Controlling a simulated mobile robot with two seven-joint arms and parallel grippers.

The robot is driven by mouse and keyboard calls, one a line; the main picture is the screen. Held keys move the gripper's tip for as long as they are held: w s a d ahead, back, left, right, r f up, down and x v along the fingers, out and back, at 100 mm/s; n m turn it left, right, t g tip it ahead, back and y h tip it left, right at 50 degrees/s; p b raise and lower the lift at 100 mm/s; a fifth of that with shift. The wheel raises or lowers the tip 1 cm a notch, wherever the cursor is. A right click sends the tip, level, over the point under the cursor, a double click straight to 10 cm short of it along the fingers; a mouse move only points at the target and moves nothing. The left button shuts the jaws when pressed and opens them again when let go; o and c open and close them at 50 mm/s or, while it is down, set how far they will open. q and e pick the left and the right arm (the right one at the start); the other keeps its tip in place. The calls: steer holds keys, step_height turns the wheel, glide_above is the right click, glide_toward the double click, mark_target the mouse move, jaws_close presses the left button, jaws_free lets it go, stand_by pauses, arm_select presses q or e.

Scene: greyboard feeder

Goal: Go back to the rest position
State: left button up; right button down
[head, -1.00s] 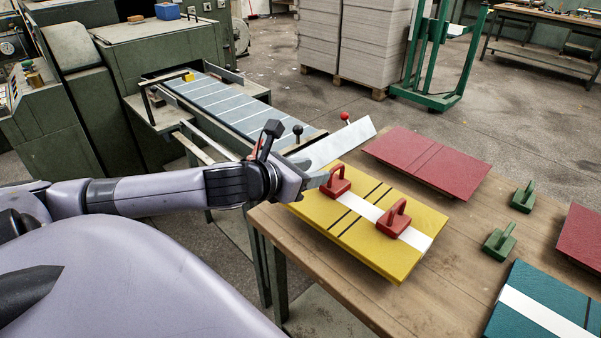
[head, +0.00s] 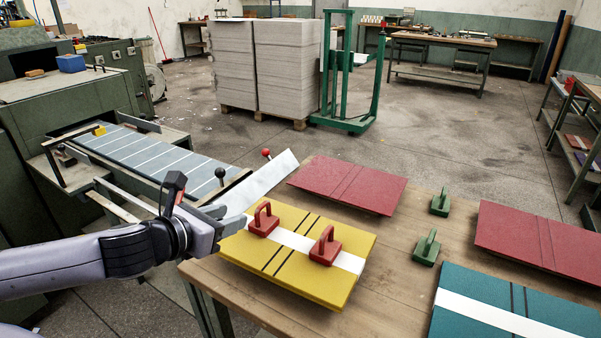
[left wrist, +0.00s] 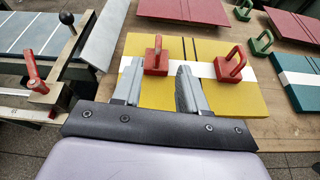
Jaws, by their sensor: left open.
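My left gripper (head: 232,217) is at the left edge of the yellow board (head: 350,287) in the head view. In the left wrist view its two fingers (left wrist: 157,88) are spread apart, with nothing held between them. The near red handled block (left wrist: 157,56) stands just beyond the fingers on the white strip. A second red handled block (head: 325,246) stands farther right on the same strip. Whether the fingers touch the board cannot be told. My right gripper is in neither view.
The wooden table (head: 395,265) also holds two dark red boards (head: 350,184), a teal board (head: 455,325) and two green handled blocks (head: 427,247). A feeder bed (head: 140,150) with levers lies to the left. Grey board stacks (head: 285,70) and a green trolley (head: 345,120) stand behind.

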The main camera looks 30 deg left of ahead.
arm_select(q)
steer(key=s+f+n, duration=0.1)
steer(key=f+n, duration=0.1)
steer(key=n, duration=0.1)
steer(key=s+f+n+g+y, duration=0.1)
steer(key=f+n, duration=0.1)
steer(key=n, duration=0.1)
steer(key=s+d+f+n, duration=0.1)
steer(key=s+f+n, duration=0.1)
steer(key=f+n, duration=0.1)
steer(key=shift+s+n+g+y, duration=0.1)
steer(key=shift+n+g+y, duration=0.2)
steer(key=shift+n+g, duration=0.15)
steer(key=s+d+f+n+g, duration=0.5)
steer(key=s+n, duration=0.4)
steer(key=n, duration=0.4)
steer(key=s+d+f+n+g, duration=0.3)
steer(key=s+d+f+n, duration=0.4)
steer(key=n, duration=0.6)
steer(key=w+d+f+t+h+p, duration=0.1)
steer(key=w+f+t+h, duration=0.1)
steer(key=w+f+t, duration=0.3)
steer(key=shift+d+f+t+h+p, duration=0.3)
steer(key=shift+f+t+h+p, duration=0.1)
steer(key=shift+f+t, duration=0.45)
